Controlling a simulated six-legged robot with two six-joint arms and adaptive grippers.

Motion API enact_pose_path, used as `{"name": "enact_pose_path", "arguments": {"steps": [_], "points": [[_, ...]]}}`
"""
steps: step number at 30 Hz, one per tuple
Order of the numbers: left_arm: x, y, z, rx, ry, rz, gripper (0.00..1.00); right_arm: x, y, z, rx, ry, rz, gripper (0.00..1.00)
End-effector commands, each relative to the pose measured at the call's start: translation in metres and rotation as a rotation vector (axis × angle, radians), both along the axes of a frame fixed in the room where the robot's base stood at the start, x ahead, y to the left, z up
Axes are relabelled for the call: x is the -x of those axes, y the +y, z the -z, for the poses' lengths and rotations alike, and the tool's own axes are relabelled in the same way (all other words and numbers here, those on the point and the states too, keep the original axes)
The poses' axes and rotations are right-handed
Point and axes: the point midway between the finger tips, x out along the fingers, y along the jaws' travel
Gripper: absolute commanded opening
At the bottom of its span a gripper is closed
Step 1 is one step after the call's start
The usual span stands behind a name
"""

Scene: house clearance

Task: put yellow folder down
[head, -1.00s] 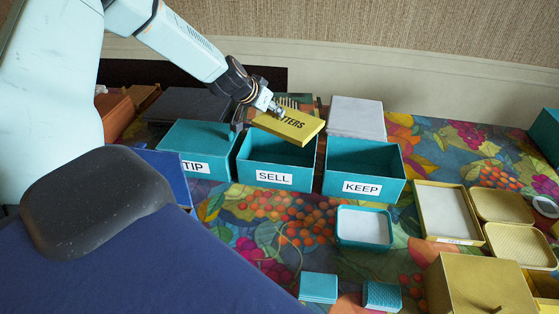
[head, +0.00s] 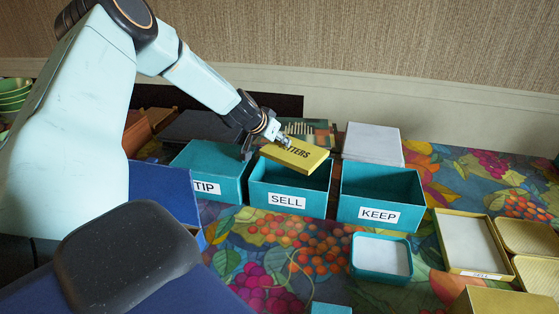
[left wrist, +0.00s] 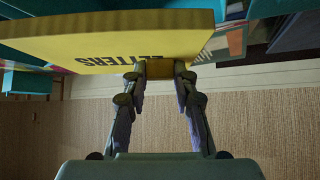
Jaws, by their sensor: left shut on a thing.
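The yellow folder (head: 297,155), marked LETTERS, is held by my left gripper (head: 284,141) over the back part of the teal SELL box (head: 289,199). My left gripper is shut on the folder's edge. In the left wrist view the folder (left wrist: 105,40) fills the upper left, and the fingertips of my left gripper (left wrist: 160,68) pinch its near edge. The folder is tilted and hides part of the box's opening. I cannot tell whether it touches the box's rim. My right gripper is not in view.
The teal TIP box (head: 212,172) stands left of SELL and the teal KEEP box (head: 381,196) right of it. A grey-white box (head: 373,144) stands behind KEEP. A small teal tray (head: 381,257) and a yellow tray (head: 470,243) lie in front on the floral cloth.

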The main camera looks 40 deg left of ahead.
Motion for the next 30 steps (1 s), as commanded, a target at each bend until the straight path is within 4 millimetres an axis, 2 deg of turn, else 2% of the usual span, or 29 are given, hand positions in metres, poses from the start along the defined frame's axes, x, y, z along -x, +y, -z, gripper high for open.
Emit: {"name": "enact_pose_path", "arguments": {"steps": [1,7,16,30], "points": [[0.0,0.0,0.005,0.0,-0.002,-0.001,0.0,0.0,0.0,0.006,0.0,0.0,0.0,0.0],[0.0,0.0,0.011,0.0,-0.002,-0.001,0.0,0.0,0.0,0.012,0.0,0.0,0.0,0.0],[0.0,0.0,0.041,0.0,-0.002,-0.001,0.0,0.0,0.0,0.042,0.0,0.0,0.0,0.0],[0.0,0.0,0.045,0.0,-0.002,-0.001,0.0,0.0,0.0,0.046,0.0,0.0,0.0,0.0]]}}
